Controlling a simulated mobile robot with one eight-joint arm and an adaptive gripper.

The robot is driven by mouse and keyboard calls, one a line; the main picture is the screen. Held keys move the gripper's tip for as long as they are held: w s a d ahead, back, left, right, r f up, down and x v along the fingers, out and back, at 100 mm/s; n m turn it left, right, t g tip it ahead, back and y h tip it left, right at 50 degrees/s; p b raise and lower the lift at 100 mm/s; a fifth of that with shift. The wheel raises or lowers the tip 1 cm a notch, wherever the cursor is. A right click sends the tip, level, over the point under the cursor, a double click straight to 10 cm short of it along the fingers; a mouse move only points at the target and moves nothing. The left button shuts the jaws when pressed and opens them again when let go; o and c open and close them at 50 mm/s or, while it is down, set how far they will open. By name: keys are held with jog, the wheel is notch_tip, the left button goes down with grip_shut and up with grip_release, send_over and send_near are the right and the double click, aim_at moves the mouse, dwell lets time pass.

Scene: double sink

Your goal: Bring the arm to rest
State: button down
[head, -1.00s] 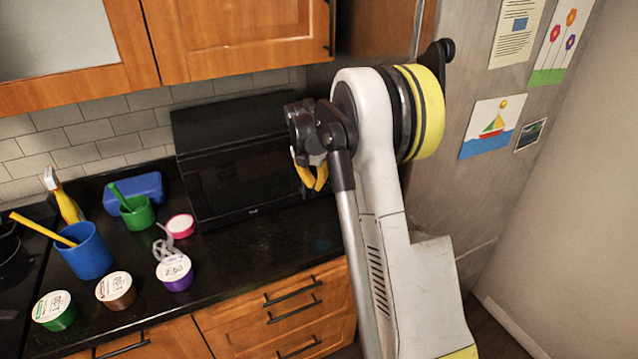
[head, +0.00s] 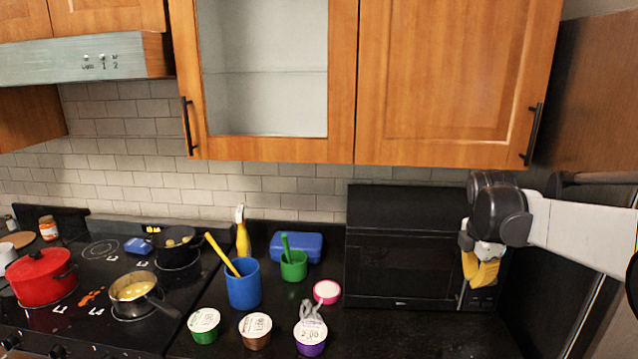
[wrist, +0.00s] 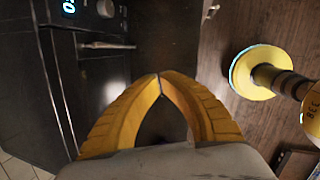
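My gripper (head: 472,283) hangs at the right side of the head view, in front of the right part of the black microwave (head: 405,260). My arm reaches in from the right edge. In the wrist view the two yellow fingers of my gripper (wrist: 160,76) meet at their tips with nothing between them. The gripper is shut and empty.
The counter holds a blue cup (head: 243,286), a green cup (head: 293,266), several lidded tubs and a pink-rimmed lid (head: 327,292). The stove at left bears a red pot (head: 41,278) and pans. The counter's right part (head: 440,335) looks clear.

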jog(key=s+a+f+m+t+y+b, duration=0.15)
jog(key=s+a+m+b, duration=0.35)
jog(key=s+a+m, duration=0.65)
jog(key=s+a+f+m+t+b, duration=0.1)
jog(key=s+a+f+m, duration=0.2)
jog(key=s, duration=0.3)
jog(key=s+a+f+m+t+b, duration=0.2)
jog(key=s+a+f+m, duration=0.2)
jog(key=s+f, duration=0.1)
jog(key=shift+s+a+f+y, duration=0.15)
jog(key=shift+s+f+y, duration=0.2)
jog(key=shift+s, duration=0.45)
